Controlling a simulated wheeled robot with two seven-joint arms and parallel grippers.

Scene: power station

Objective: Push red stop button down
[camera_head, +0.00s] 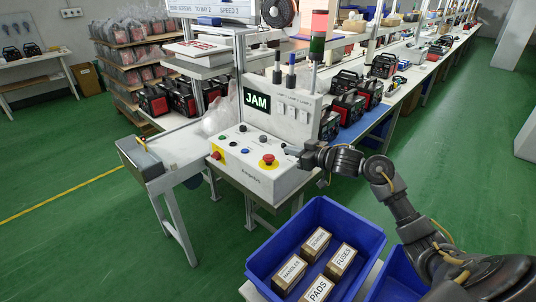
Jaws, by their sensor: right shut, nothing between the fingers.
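A white control box (262,181) with a sloped top stands at the end of the conveyor bench. A red mushroom button (268,158) on a yellow base sits at the right of its top panel. A second red button (216,155) on yellow is on the box's left side. My right gripper (291,150) reaches in from the right, shut and empty, just right of the top red button, with a small gap seeming to show between them. Its height above the panel is hard to tell. My left gripper is not in view.
Small green, blue and black buttons dot the panel. A "JAM" display (257,101) and a signal tower (316,48) rise behind it. A blue bin (262,262) with several labelled boxes stands below my right arm. Green floor at left is mostly free.

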